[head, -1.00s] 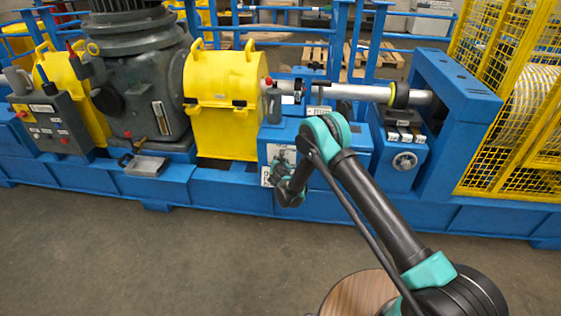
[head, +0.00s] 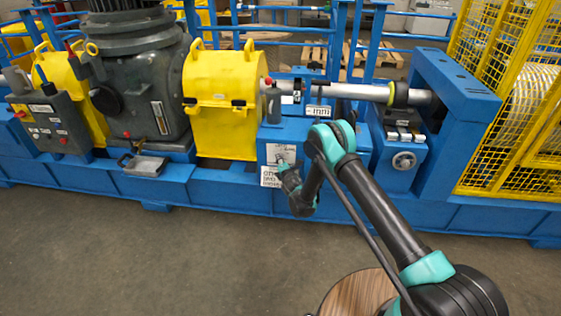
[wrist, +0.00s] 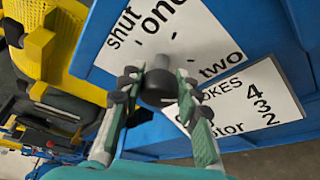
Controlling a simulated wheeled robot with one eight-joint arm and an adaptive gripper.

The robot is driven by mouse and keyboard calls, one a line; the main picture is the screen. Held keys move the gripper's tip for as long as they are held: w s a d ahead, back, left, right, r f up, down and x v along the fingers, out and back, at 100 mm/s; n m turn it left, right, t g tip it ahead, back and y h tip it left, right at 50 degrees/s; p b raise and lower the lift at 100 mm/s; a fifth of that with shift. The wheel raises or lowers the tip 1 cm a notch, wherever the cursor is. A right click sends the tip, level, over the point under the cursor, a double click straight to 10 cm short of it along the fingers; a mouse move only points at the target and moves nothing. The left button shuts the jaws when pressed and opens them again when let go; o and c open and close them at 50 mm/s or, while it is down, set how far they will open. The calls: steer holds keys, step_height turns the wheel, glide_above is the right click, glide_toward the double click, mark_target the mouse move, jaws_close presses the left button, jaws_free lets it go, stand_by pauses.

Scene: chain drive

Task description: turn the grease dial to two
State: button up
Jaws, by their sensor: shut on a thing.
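The grease dial (wrist: 158,88) is a dark round knob on a white plate (wrist: 205,35) marked shut, one and two. In the wrist view "shut" is at the upper left, "one" at the top and "two" at the right. A grey stub shows above the knob, but I cannot tell which mark the dial points to. My gripper (wrist: 157,80) is shut on the knob, with a finger on each side. In the head view my gripper (head: 284,170) is at the plate (head: 281,151) on the blue housing, and the knob is hidden.
A second white plate (wrist: 250,95) with "STROKES" and numbers sits just below the dial plate. A yellow guard (head: 222,110) stands left of the blue housing (head: 350,155), with a shaft (head: 345,91) above. A small handwheel (head: 404,160) is to the right. The floor in front is clear.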

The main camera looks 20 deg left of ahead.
steer(key=shift+m, duration=0.3)
stand_by(0.4)
steer(key=o, duration=1.2)
